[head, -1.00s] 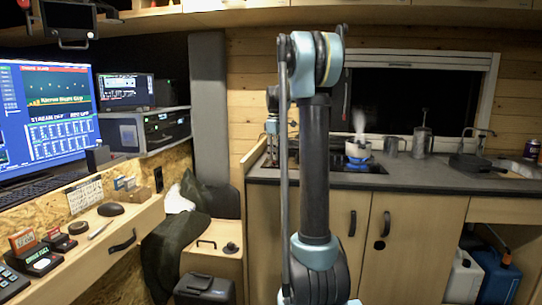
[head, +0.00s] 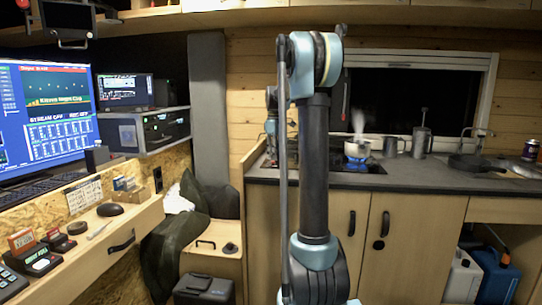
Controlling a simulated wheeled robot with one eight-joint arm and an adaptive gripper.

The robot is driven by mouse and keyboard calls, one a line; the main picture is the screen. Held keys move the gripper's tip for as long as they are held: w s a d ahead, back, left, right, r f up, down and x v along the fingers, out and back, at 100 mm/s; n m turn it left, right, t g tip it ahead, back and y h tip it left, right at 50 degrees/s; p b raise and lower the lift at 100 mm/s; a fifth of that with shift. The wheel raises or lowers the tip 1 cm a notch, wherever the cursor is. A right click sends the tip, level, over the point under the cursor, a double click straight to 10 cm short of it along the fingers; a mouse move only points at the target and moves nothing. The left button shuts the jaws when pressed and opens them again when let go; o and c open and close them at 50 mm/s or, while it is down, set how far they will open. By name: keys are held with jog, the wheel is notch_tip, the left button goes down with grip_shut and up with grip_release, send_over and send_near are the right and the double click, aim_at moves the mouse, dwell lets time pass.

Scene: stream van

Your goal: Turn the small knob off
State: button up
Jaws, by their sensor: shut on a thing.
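My gripper (head: 270,160) is small in the head view, pointing down at the left end of the dark counter, beside the cooktop. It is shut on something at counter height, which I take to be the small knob. The knob itself is too small and too hidden to make out, so I cannot tell which way it is turned. My own arm stands in front and covers part of the cooktop (head: 343,168). A steaming pot (head: 357,150) with a blue lower part stands on the cooktop, right of my arm.
Metal mugs (head: 391,147), a press pot (head: 421,141), a dark pan (head: 469,163) and a can (head: 530,150) stand further right on the counter (head: 420,175). A wooden wall closes the back. A desk (head: 95,250) with a monitor (head: 45,115) is on the left.

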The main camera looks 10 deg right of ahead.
jog(key=shift+w+d, duration=0.15)
jog(key=shift+d, duration=0.05)
dwell(0.4)
jog(key=o, duration=1)
jog(key=shift+a, duration=0.1)
notch_tip(320, 180, up, 12)
jog(key=shift+f, duration=0.1)
